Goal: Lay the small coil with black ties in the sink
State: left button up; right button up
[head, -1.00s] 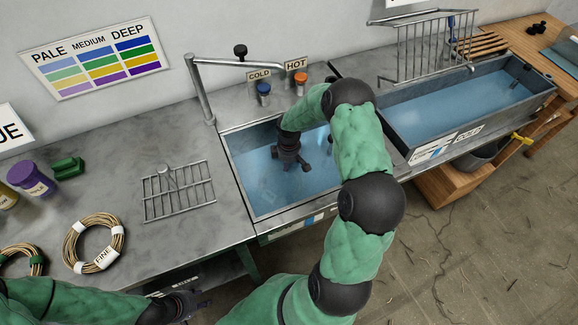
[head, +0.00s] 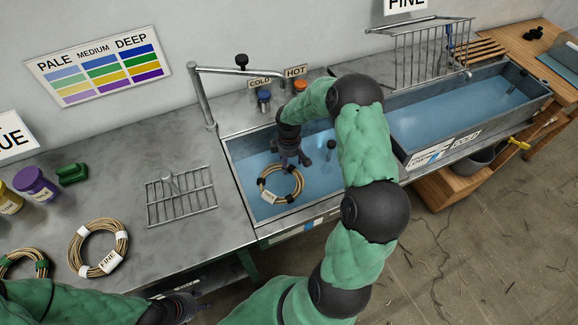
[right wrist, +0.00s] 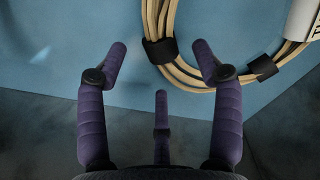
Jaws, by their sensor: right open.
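The small cane coil with black ties (head: 300,184) lies in the blue-lined left sink (head: 238,205), and its white tag faces the front left. It also shows in the right wrist view (right wrist: 151,20), with two black ties and part of a white tag. My right gripper (head: 291,160) is over the sink at the coil's back edge. In the right wrist view my right gripper (right wrist: 161,58) is open, its fingers apart, with nothing between them; the coil is beyond the tips. My left gripper (head: 195,303) is low at the front edge, and its fingers are unclear.
A FINE coil with white ties (head: 98,247) and a coil with green ties (head: 22,262) lie on the left counter. A wire rack (head: 181,197), tap (head: 204,100) and second trough (head: 465,105) surround the sink. Jars (head: 35,184) stand at left.

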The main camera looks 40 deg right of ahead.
notch_tip(320, 180, up, 6)
jog(key=shift+f+p, duration=0.1)
jog(key=shift+p, duration=0.6)
